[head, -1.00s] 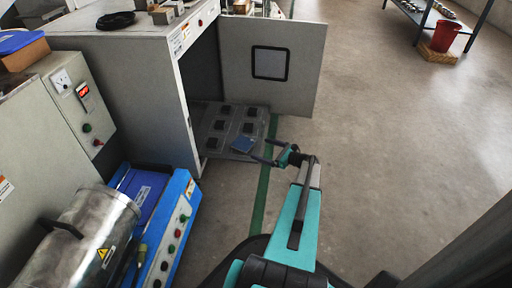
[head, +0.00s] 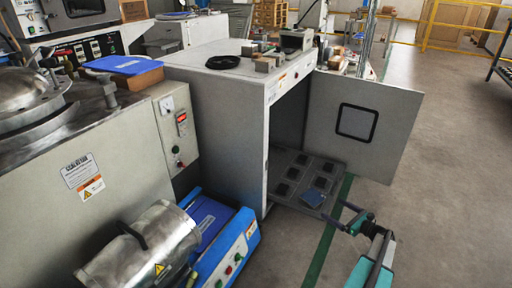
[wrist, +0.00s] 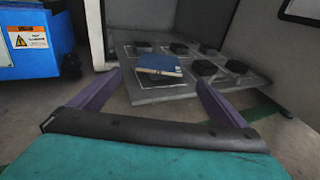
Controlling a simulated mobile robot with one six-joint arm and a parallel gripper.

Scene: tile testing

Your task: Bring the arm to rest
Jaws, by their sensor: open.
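My gripper (head: 348,217) is in the lower right of the head view, in front of the open cabinet. Its two fingers are spread with nothing between them. In the wrist view my gripper (wrist: 158,88) shows both purple fingers wide apart. Beyond them a blue tile (wrist: 160,65) rests on a dark pad of the grey tray (wrist: 165,95). The gripper is apart from the tile and the tray.
The cabinet (head: 225,130) has its door (head: 360,125) swung open to the right. A blue machine (head: 235,250) and a steel cylinder (head: 150,250) stand at the lower left. A control panel (head: 175,125) is behind them. Free floor (head: 440,190) lies to the right.

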